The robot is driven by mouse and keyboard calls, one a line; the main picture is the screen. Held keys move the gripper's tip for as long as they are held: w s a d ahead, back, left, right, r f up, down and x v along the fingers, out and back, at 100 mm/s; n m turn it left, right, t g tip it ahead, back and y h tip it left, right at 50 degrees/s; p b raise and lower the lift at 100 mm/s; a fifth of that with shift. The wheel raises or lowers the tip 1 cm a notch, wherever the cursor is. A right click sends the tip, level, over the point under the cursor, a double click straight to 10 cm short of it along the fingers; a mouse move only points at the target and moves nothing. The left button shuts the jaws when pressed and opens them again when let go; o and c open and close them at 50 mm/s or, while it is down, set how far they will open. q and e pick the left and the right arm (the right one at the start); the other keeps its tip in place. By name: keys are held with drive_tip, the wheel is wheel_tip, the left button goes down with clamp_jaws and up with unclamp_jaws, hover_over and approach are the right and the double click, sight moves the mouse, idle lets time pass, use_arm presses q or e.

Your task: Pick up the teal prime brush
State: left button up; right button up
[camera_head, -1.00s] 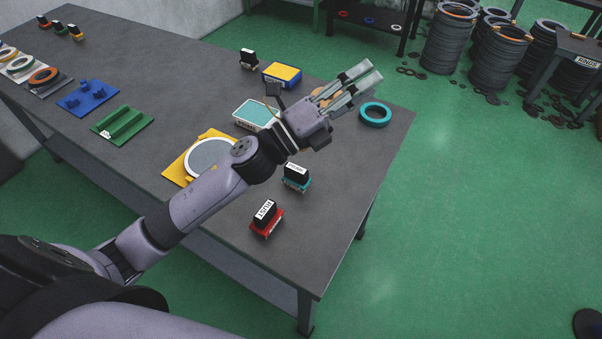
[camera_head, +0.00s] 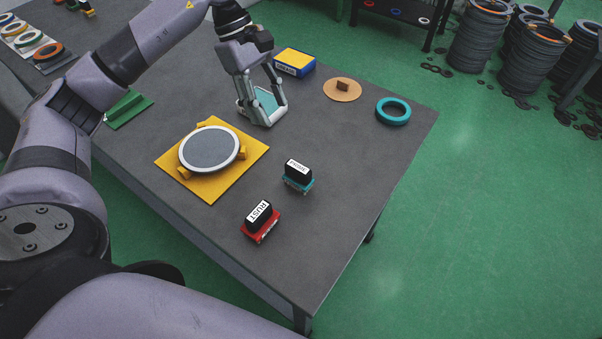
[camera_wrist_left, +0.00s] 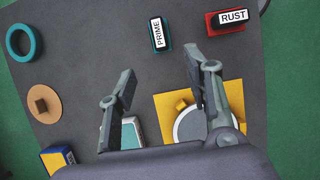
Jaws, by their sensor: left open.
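The teal prime brush (camera_head: 298,177) stands on the grey table (camera_head: 330,230), with a black top labelled PRIME and a teal base. In the left wrist view the prime brush (camera_wrist_left: 160,34) is at the top, beyond the fingertips and roughly between their lines. My left gripper (camera_head: 266,112) is open and empty, pointing down over the teal-topped pad, up and left of the brush in the head view. In the wrist view its two fingers (camera_wrist_left: 160,82) are spread wide. The right gripper is not in view.
A red rust brush (camera_head: 261,221) stands close to the prime brush. A yellow fixture plate (camera_head: 215,192) with a round grey disc lies left of it. A teal ring (camera_head: 393,111), an orange disc (camera_head: 342,90) and a blue-yellow box (camera_head: 294,62) lie further back.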

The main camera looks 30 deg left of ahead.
use_arm(q)
drive_tip(key=p, duration=0.4)
approach(297, 166)
drive_tip(key=x, duration=0.5)
drive_tip(key=shift+s+f, duration=0.15)
drive_tip(key=shift+s, duration=0.05)
drive_tip(key=p+x, duration=0.2)
drive_tip(key=x, duration=0.2)
drive_tip(key=shift+w+d+f, duration=0.15)
drive_tip(key=shift+d+f, duration=0.1)
drive_tip(key=shift+d, duration=0.05)
drive_tip(key=shift+d+f, duration=0.1)
drive_tip(key=shift+f, duration=0.2)
drive_tip(key=shift+c, duration=0.5)
clamp_jaws()
